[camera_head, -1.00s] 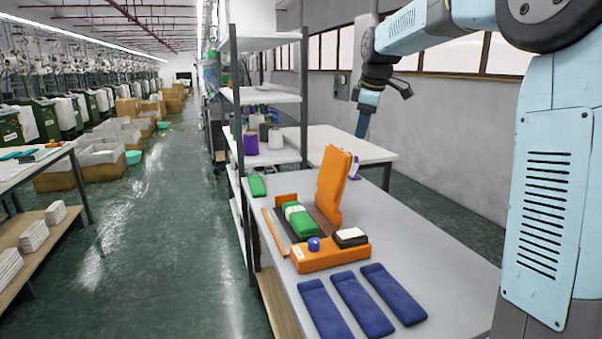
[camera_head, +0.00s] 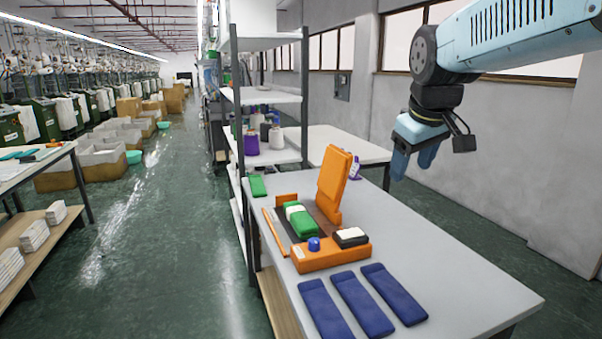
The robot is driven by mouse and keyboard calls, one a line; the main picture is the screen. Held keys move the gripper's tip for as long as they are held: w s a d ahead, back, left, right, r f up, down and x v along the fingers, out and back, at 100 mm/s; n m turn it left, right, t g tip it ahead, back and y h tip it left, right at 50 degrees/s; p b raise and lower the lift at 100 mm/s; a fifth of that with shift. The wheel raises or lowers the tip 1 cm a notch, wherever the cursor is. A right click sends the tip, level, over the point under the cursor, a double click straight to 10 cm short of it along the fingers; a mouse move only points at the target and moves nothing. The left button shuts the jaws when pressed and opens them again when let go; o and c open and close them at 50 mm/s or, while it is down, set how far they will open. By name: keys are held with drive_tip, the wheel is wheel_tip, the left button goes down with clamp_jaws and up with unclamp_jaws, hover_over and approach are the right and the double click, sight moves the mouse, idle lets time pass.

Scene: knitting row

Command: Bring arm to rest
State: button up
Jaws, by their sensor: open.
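My arm reaches in from the upper right of the head view. My gripper (camera_head: 413,170) hangs in the air above and beyond the right edge of the grey worktable (camera_head: 440,265). Its light blue fingers point down and stand apart. I see nothing between them. It touches neither the table nor anything on it.
On the table stand an orange machine (camera_head: 330,254) with a raised orange lid (camera_head: 334,185), a green-and-white piece (camera_head: 299,219) and several blue folded pieces (camera_head: 391,293). A shelf rack (camera_head: 267,97) stands behind. The green floor aisle (camera_head: 175,230) at left is clear.

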drive_tip(key=s+d+f+m, duration=0.2)
drive_tip(key=s+f+m, duration=0.3)
drive_tip(key=s, duration=0.7)
drive_tip(key=shift+s+d+f+t, duration=0.3)
drive_tip(key=shift+s+f, duration=0.1)
drive_tip(key=shift+f, duration=0.8)
